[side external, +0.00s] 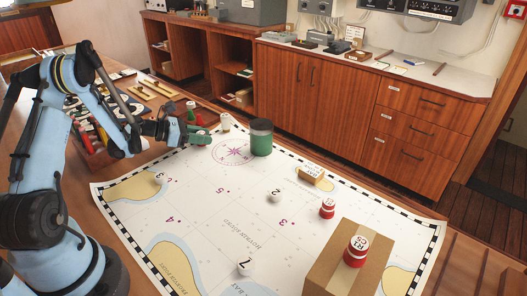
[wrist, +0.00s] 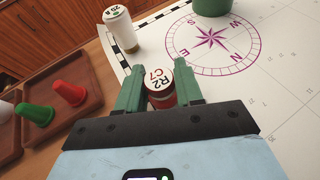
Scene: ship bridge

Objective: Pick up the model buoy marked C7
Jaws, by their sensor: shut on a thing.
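The model buoy marked C7 (wrist: 159,80) shows in the wrist view, with a white top reading "R2 C7" and a red body. It stands between the green fingers of my gripper (wrist: 160,92), which is shut on it. In the side external view my gripper (side external: 203,135) is low over the chart's far left edge, left of the compass rose. The held buoy cannot be clearly made out there. I cannot tell whether its base touches the surface.
A white-topped buoy (wrist: 120,30) stands ahead, left of a green container (side external: 261,138). A tray (wrist: 85,72) with red and green cones lies left. The chart (side external: 215,215) bears other buoys. A cardboard box (side external: 325,262) with a red buoy (side external: 355,252) is at front right.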

